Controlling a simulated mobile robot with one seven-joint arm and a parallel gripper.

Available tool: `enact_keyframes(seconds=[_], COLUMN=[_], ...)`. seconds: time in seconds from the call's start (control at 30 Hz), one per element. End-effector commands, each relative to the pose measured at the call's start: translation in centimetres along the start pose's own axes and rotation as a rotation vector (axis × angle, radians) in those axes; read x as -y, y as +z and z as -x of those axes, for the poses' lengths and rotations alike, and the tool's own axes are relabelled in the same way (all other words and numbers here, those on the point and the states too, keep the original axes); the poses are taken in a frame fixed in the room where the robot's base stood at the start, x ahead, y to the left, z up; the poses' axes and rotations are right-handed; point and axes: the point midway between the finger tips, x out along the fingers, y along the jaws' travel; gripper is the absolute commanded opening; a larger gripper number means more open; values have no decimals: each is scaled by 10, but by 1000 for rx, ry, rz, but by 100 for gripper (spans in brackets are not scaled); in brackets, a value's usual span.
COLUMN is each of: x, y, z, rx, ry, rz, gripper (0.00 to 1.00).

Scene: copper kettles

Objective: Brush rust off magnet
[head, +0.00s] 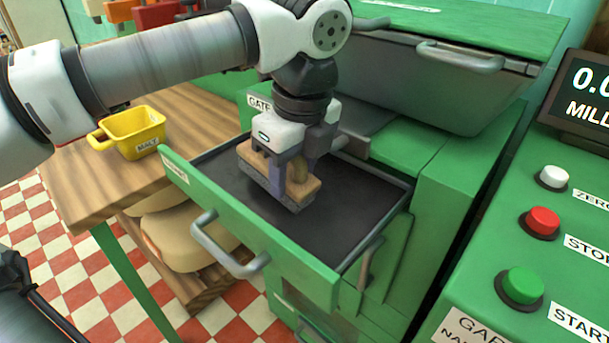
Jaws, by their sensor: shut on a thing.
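My gripper (284,172) is shut on a brush (309,186) with a tan wooden back and a grey underside. The brush is over the dark flat plate (352,205) inside a pulled-out green drawer (300,262). The plate looks like the magnet, but the small label on the drawer front is too blurred to read surely. The brush's underside appears at or just above the plate; I cannot tell if it touches. No rust is clearly visible on the bare plate. My gripper and the brush hide part of it.
A yellow scoop (135,132) stands on the wooden table (85,180) at left. The drawer has a grey handle (226,250) in front. A green machine with a lidded grey hopper (430,85) rises behind. A button panel (530,250) is at right. Sacks (180,235) lie below the table.

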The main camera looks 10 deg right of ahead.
Motion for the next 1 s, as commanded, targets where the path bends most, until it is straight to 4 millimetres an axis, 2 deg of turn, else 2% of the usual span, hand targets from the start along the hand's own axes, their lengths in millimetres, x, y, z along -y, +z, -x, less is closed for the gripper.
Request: enact_keyframes(seconds=[0.27,0.6,0.83,1.0], x=[0,-1,-1,-1], y=[8,36,44,58], z=[-2,-5,-6,-9], rx=[1,0,1,0], ry=[0,0,0,0], rz=[0,2,1,2], gripper=[7,7,7,7])
